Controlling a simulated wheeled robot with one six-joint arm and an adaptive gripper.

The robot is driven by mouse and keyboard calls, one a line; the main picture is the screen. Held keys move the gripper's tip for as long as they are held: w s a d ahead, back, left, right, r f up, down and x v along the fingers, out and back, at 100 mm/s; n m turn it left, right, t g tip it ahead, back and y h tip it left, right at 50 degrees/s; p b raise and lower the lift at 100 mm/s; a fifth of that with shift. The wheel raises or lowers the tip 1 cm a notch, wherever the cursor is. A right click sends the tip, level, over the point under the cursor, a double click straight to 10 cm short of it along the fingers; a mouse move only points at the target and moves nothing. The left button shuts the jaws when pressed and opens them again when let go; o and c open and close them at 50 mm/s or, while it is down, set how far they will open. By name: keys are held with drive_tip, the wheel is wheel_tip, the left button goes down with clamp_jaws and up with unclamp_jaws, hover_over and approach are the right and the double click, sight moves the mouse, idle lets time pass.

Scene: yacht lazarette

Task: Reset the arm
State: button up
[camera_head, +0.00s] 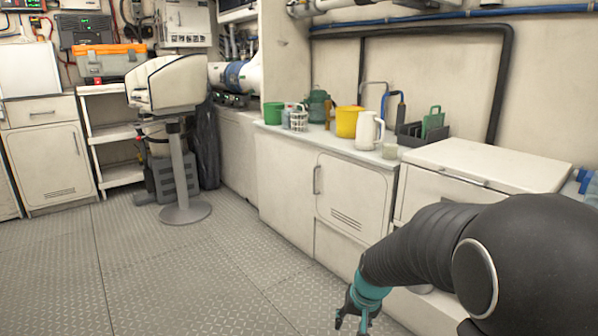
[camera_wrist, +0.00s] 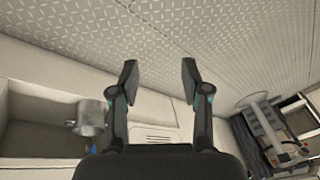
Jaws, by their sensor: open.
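My arm reaches in from the right of the head view, in front of the white cabinets. My gripper (camera_head: 352,316) hangs low at the bottom of that view, over the metal floor and close to the cabinet fronts. In the wrist view my gripper (camera_wrist: 158,82) shows two dark fingers spread apart with nothing between them. The patterned floor and a white cabinet front lie beyond the fingers.
A white counter (camera_head: 275,127) holds a white jug (camera_head: 369,130), a yellow pot (camera_head: 348,121) and a green cup (camera_head: 273,113). A pedestal seat (camera_head: 178,82) stands at centre left. A metal cup (camera_wrist: 90,118) shows left of the fingers. The left floor (camera_head: 110,260) is clear.

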drive_tip(key=s+d+r+t+p, duration=0.1)
drive_tip(key=s+r, duration=0.8)
drive_tip(key=s, duration=0.3)
drive_tip(key=s+d+r+n+t+h+p, duration=0.1)
drive_tip(key=s+d+r+p, duration=0.1)
drive_tip(key=s+r, duration=0.7)
drive_tip(key=s, duration=0.3)
drive_tip(key=shift+d+r+n+t+h, duration=0.2)
drive_tip(key=shift+r+n+t+h, duration=0.1)
drive_tip(key=shift+r, duration=0.1)
drive_tip(key=shift+c, duration=0.5)
drive_tip(key=shift+a, duration=0.1)
